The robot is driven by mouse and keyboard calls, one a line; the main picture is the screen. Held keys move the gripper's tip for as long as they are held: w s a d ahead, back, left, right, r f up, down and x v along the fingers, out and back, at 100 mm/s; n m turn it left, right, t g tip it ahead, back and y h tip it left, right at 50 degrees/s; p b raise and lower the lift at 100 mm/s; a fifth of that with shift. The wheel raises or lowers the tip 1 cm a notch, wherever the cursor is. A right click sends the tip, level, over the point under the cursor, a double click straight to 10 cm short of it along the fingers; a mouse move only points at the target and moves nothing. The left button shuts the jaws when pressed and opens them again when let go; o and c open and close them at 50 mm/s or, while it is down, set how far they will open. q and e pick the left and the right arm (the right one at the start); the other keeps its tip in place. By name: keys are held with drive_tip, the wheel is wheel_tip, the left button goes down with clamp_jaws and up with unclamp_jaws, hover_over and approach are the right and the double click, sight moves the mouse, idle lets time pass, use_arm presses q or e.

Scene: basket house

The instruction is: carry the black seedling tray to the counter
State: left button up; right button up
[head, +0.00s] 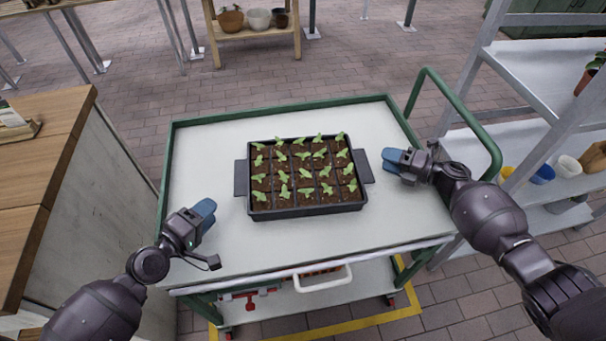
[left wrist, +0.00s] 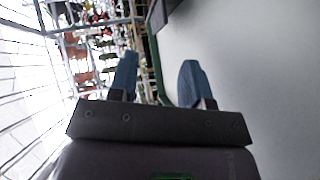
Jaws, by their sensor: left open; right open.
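The black seedling tray (head: 306,178) sits flat on the pale top of a green-framed cart (head: 215,254) in the head view. Its cells hold soil and several green seedlings, and a dark handle tab sticks out at each short end. My left gripper (head: 205,212) is left of the tray, nearer to me, apart from the left tab. In the left wrist view its two blue fingers (left wrist: 157,80) are spread with nothing between them. My right gripper (head: 388,160) is just right of the right tab, with a small gap. It is open and appears empty.
A wooden-topped counter (head: 45,150) stands close at the left of the cart. A grey metal shelf (head: 540,85) with pots stands at the right. A green push handle (head: 460,105) rises from the cart's right end. A plant bench (head: 255,35) is at the back.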

sight(236, 187)
use_arm(q)
drive_tip(key=x, duration=1)
use_arm(e)
drive_tip(key=x, duration=0.7)
drive_tip(key=shift+d, duration=0.1)
use_arm(q)
clamp_jaws()
use_arm(e)
clamp_jaws()
use_arm(q)
drive_tip(key=shift+r, duration=0.1)
use_arm(e)
drive_tip(key=shift+w+r, duration=0.1)
drive_tip(key=shift+r, duration=0.05)
